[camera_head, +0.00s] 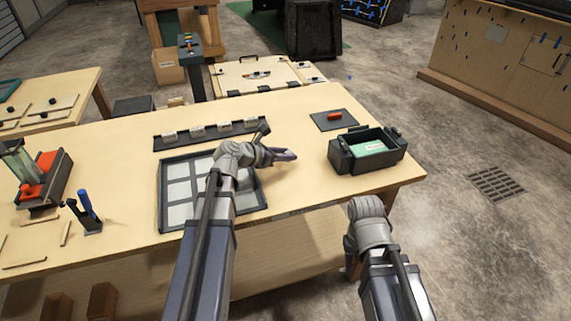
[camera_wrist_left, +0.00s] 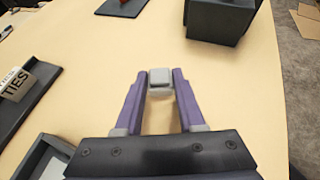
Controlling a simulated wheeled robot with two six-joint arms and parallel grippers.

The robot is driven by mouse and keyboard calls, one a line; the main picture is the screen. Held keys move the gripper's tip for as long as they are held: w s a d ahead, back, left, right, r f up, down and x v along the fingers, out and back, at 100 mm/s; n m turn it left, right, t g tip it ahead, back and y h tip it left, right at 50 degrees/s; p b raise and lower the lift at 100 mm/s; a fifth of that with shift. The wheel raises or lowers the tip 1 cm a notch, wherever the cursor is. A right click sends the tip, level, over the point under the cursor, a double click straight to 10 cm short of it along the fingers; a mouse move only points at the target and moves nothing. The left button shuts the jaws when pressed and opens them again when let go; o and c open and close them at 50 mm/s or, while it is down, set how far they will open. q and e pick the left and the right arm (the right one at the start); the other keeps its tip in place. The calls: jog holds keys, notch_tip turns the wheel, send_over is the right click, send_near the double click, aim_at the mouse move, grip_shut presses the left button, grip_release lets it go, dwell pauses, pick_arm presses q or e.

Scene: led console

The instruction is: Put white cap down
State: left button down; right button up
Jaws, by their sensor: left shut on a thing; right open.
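My left gripper (camera_head: 292,155) reaches over the bare wooden table (camera_head: 315,195), just right of a dark-framed tray (camera_head: 163,208) with pale square panels. In the left wrist view, my left gripper (camera_wrist_left: 159,82) is shut on the white cap (camera_wrist_left: 159,77), a small pale block between its fingertips. Bare tabletop shows around the cap, but I cannot tell whether the cap touches it. In the head view the cap cannot be made out. My right arm's grey wrist is at the table's front edge, and its fingers do not show.
A dark rack (camera_head: 180,142) with several white labelled pieces stands behind the tray. A dark bin (camera_head: 366,150) with a green inside is at the right. A red piece (camera_head: 335,115) lies on a dark mat (camera_head: 322,124). Tabletop between tray and bin is clear.

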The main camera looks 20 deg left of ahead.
pick_arm(q)
jog(key=shift+f+b, duration=0.7)
jog(key=shift+f, duration=0.5)
pick_arm(e)
jog(key=shift+f, duration=1.2)
pick_arm(q)
jog(key=shift+f, duration=0.2)
jog(key=c, duration=0.5)
grip_release()
pick_arm(e)
jog(key=shift+f, duration=0.15)
pick_arm(q)
jog(key=shift+r, duration=0.15)
